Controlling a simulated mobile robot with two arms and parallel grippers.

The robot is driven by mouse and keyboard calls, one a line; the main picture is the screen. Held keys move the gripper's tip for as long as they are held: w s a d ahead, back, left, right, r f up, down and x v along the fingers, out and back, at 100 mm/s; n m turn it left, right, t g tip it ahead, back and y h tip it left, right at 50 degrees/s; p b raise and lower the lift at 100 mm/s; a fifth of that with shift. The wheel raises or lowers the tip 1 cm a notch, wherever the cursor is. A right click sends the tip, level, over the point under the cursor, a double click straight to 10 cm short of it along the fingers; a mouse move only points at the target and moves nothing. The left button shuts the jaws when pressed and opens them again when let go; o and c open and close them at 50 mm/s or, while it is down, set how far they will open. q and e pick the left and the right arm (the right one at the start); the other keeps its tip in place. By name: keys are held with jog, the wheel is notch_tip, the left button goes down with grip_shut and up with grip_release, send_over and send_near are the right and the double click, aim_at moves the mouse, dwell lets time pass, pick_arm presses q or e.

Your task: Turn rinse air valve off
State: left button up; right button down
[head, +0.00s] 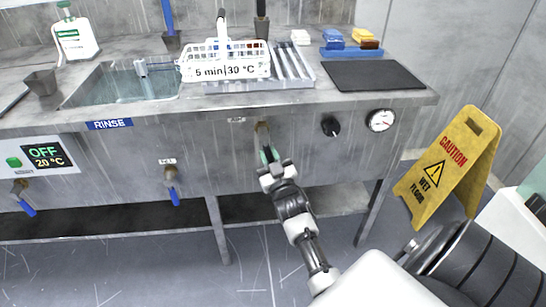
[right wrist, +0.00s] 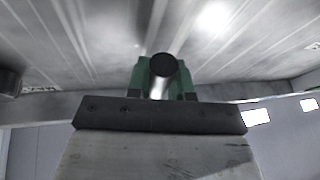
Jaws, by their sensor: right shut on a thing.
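The rinse air valve (head: 262,128) sticks out of the front panel of the steel sink bench, just right of a small label that seems to read AIR (head: 237,119). My right gripper (head: 268,156) reaches up to it from below and is shut on its handle. The handle is mostly hidden by the fingers, so its exact angle is hard to tell. In the right wrist view, the green fingers (right wrist: 138,78) stand on both sides of a dark round end (right wrist: 162,65) of the valve. My left gripper is not in view.
A blue-handled valve (head: 172,185) hangs on the panel to the left. A black knob (head: 330,125) and a round gauge (head: 381,120) sit to the right. A white basket (head: 225,62) stands on the bench. A yellow wet-floor sign (head: 448,165) stands at right.

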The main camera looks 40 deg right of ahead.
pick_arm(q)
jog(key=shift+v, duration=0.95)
pick_arm(e)
jog(key=shift+w+a+f+m+h, duration=0.15)
jog(key=shift+a+m+h, duration=0.2)
jog(key=shift+m, duration=0.4)
jog(key=shift+w+a+m+h, duration=0.2)
jog(key=shift+m+h, duration=0.25)
jog(key=shift+m, duration=0.3)
jog(key=c, duration=1)
grip_release()
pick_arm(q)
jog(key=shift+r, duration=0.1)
pick_arm(e)
jog(key=shift+s, duration=0.1)
jog(key=shift+s+a+f, duration=0.15)
jog(key=shift+s, duration=0.15)
pick_arm(q)
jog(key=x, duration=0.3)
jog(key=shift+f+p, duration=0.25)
jog(key=shift+p, duration=0.05)
pick_arm(e)
jog(key=v, duration=1)
